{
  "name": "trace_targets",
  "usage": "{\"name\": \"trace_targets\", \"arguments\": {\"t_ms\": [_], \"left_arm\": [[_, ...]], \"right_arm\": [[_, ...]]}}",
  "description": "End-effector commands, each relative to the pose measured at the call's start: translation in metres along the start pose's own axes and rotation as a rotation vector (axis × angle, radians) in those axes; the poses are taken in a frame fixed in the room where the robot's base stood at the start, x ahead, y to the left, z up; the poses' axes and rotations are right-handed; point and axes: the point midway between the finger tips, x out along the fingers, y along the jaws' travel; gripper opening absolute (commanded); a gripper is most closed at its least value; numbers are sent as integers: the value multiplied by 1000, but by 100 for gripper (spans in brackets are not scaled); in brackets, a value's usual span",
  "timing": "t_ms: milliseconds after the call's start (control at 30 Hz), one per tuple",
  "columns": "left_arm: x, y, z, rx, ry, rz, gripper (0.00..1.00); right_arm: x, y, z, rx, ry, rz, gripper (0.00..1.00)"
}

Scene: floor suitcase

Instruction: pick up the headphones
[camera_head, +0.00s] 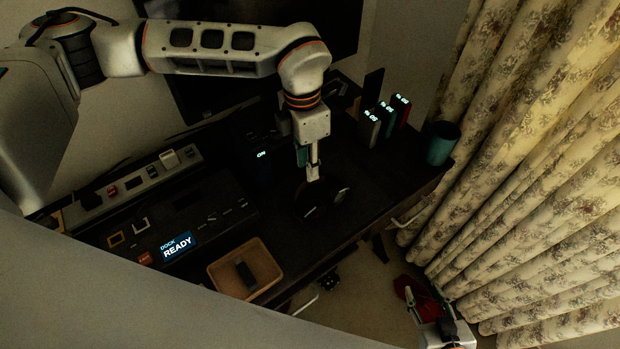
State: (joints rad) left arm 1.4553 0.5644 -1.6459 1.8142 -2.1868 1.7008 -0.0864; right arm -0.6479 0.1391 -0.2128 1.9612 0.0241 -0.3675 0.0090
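The headphones (343,195) appear as dark, rounded shapes on the dark desk top, just below my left gripper; their outline is hard to make out against the black surface. My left gripper (312,177) points down over them from the arm that crosses the top of the view. Its fingers are seen nearly edge-on, so I cannot tell their opening or whether they touch the headphones. My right gripper (423,296) is low at the bottom right, away from the desk, with its fingers apart and nothing visibly held.
A tan tray (218,276) holding a dark item sits at the desk's front. A lit dock display (176,247) and a power strip (135,186) are left. Several lit upright devices (387,118) and a teal cup (441,143) stand right. Floral curtains (540,130) hang beyond.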

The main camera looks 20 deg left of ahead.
Motion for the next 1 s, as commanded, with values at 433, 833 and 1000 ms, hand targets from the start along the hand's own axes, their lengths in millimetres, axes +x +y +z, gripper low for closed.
{"name": "trace_targets", "arguments": {"t_ms": [433,833,1000], "left_arm": [[25,20,-3,-16,17,61,25],[71,20,4,-17,16,60,25],[72,20,4,-16,14,61,25]], "right_arm": [[0,0,1,0,-1,0,40],[-1,0,-1,-1,0,0,40],[-1,0,-1,-1,0,0,40]]}}
